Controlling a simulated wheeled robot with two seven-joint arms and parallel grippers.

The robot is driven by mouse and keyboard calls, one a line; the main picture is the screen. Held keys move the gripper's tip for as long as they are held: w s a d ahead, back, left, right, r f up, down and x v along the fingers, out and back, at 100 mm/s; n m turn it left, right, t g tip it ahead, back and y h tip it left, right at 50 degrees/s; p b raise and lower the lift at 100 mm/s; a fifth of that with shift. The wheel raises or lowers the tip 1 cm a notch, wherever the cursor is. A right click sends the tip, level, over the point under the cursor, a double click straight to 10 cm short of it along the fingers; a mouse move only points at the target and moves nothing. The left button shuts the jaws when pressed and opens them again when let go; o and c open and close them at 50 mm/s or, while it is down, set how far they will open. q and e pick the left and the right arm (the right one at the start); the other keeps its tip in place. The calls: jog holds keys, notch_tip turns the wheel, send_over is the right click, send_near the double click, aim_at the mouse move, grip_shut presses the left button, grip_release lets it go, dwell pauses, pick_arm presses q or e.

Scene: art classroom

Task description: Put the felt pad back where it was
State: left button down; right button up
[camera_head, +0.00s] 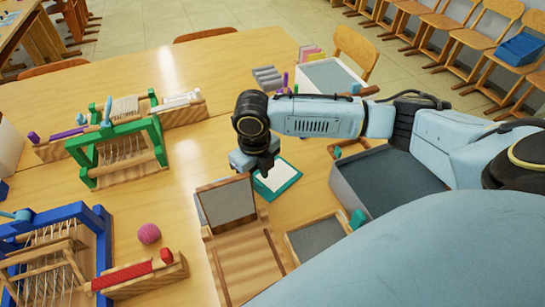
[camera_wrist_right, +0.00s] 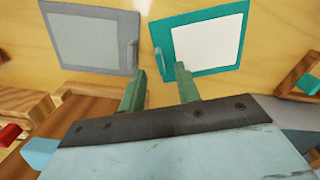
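No piece is clearly marked as the felt pad. A white square sheet or pad in a teal frame (camera_head: 290,184) lies on the table just beyond my right gripper (camera_head: 255,166). It also shows in the right wrist view (camera_wrist_right: 208,36). My left gripper is not in view.
A wooden tray (camera_head: 241,262) and a grey-lined tray (camera_head: 316,238) lie nearer. A grey bin (camera_head: 371,202) is under my right arm. A green loom (camera_head: 88,158), a blue loom (camera_head: 104,240) and a pink yarn ball (camera_head: 148,233) stand left. The far table middle is clear.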

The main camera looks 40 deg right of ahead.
aim_at(258, 183)
notch_tip(258, 183, down, 3)
jog(key=shift+f+b, duration=0.2)
jog(key=shift+b, duration=0.2)
grip_shut()
jog(key=shift+r, duration=0.1)
